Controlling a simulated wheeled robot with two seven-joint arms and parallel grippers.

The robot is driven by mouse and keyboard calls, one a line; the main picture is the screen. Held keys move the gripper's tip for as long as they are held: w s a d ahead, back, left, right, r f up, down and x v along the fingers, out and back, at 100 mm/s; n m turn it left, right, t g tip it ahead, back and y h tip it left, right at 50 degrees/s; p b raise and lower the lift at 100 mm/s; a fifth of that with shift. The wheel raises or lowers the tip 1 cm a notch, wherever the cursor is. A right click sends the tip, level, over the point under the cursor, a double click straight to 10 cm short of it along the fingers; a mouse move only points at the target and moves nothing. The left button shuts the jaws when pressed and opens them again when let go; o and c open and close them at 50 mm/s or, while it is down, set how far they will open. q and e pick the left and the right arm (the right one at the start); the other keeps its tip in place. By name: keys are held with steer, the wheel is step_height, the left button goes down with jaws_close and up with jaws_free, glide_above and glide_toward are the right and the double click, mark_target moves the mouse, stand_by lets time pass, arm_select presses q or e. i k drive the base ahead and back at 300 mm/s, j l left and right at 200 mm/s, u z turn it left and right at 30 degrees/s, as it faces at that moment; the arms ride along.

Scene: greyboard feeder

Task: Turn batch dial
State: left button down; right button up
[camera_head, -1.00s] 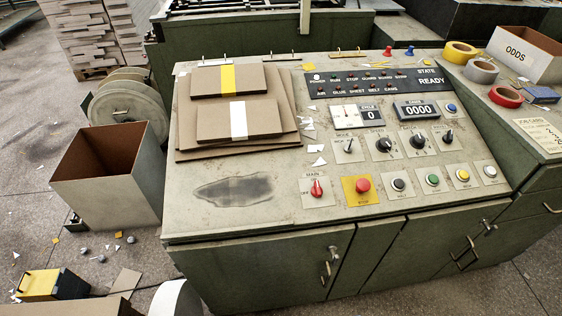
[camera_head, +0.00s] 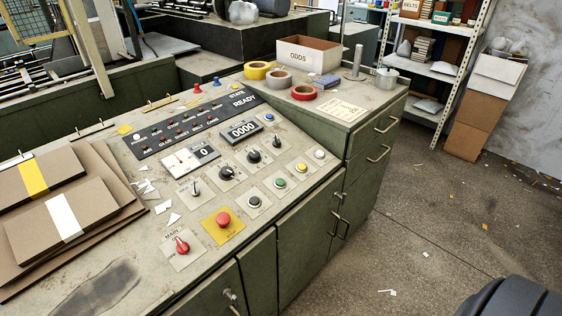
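The control panel on the green console (camera_head: 290,232) carries a row of dials: a small switch (camera_head: 195,187), a black knob (camera_head: 226,172), a second black knob (camera_head: 254,156) and another small switch (camera_head: 274,141). Their labels are too small to read surely, so I cannot tell which one is the batch dial. A display (camera_head: 240,131) above the knobs reads 0000, and a smaller counter (camera_head: 203,152) reads 0. The state sign (camera_head: 239,100) says READY. Neither gripper is in view.
A red stop button (camera_head: 223,219), a red main switch (camera_head: 181,245) and several push buttons sit near the dials. Cardboard stacks (camera_head: 63,215) lie left. Tape rolls (camera_head: 278,79) and an ODDS box (camera_head: 309,55) stand behind. Open floor (camera_head: 440,215) lies right.

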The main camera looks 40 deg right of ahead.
mark_target(254, 157)
steer(key=z, duration=1.1)
